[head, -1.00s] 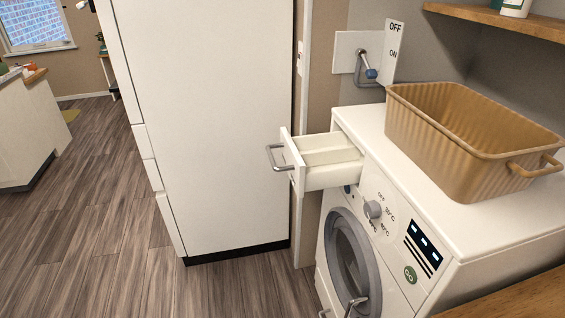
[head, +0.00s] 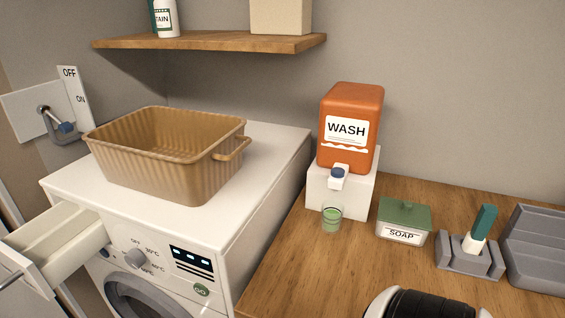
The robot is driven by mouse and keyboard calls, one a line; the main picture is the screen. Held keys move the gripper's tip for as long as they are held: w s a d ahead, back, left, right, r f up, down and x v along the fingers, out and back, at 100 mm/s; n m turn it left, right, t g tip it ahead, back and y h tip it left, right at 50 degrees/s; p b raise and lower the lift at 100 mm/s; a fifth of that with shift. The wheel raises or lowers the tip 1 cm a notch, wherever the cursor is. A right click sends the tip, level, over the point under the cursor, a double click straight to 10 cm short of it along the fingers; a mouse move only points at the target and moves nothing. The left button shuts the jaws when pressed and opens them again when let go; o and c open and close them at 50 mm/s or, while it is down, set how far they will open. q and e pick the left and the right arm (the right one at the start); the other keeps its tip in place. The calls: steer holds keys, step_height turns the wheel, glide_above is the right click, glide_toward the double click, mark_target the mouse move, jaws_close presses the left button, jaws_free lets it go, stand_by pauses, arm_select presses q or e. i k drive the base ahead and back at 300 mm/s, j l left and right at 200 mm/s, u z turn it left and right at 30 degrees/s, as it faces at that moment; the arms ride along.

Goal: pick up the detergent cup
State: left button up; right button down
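The detergent cup (head: 331,218) is a small clear cup, green inside; I cannot tell whether that is liquid or tint. It stands upright on the wooden counter, in front of a white stand (head: 358,188) and below the tap (head: 338,177) of the orange WASH dispenser (head: 351,105). Neither of my grippers shows in the head view. A black and white rounded part, which may be one of my arm links, shows at the bottom edge, well apart from the cup.
A SOAP box (head: 403,222) with a green lid stands right of the cup. Farther right are a grey holder (head: 468,262) with a green-handled item and a grey tray (head: 540,240). The washing machine (head: 265,190) carries a tan basket (head: 165,150); its drawer (head: 60,245) is open. Counter (head: 300,270) front is clear.

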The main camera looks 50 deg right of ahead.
mark_target(332, 210)
steer(key=z, duration=2.05)
